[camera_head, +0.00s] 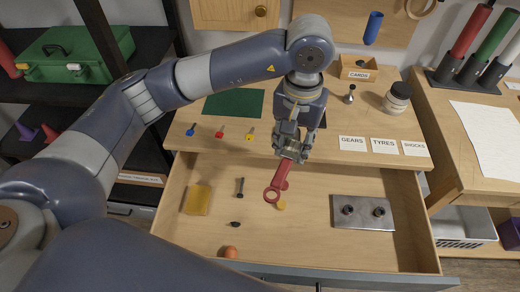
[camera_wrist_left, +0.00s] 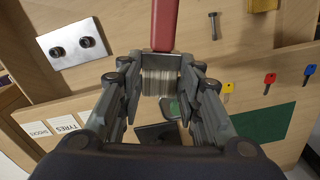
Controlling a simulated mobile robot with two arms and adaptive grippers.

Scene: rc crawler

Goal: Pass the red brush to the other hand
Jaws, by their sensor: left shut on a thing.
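The red brush (camera_head: 282,179) hangs from my left gripper (camera_head: 291,146) above the open drawer. Its red handle, with a ring at the lower end, points down. In the left wrist view, the brush's red handle (camera_wrist_left: 164,25) runs up out of the frame, and its pale bristle end lies between the two fingers of my left gripper (camera_wrist_left: 161,84), which is shut on it. My right gripper is not in view.
The open drawer (camera_head: 318,250) holds a metal plate (camera_head: 363,213), a yellow block (camera_head: 198,199), a bolt (camera_head: 240,187) and an orange ball (camera_head: 231,252). The worktop above carries labels, coloured keys, a green mat (camera_head: 234,103) and a jar (camera_head: 397,97).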

